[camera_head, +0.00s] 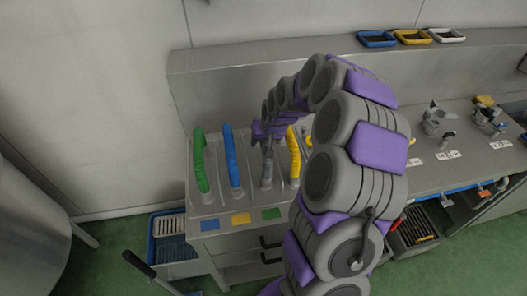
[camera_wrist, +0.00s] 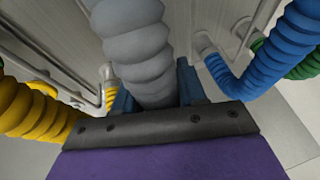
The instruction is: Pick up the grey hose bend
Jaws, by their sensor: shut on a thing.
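The grey hose bend (camera_head: 267,168) stands on the steel counter between the blue and yellow hoses. In the wrist view the ribbed grey hose bend (camera_wrist: 140,48) runs down between the two dark blue fingers. My gripper (camera_head: 264,130) is at its upper part and is shut on it. In the wrist view my gripper (camera_wrist: 158,90) has one finger on each side of the hose. My arm hides part of the counter to the right. I cannot tell whether the lower end of the grey hose has left its seat.
A green hose (camera_head: 200,160) and a blue hose (camera_head: 232,158) stand to the left, a yellow hose (camera_head: 293,155) close on the right. Thin metal rails stand between them. Coloured squares (camera_head: 240,219) mark the front edge. Small trays (camera_head: 411,37) line the back ledge.

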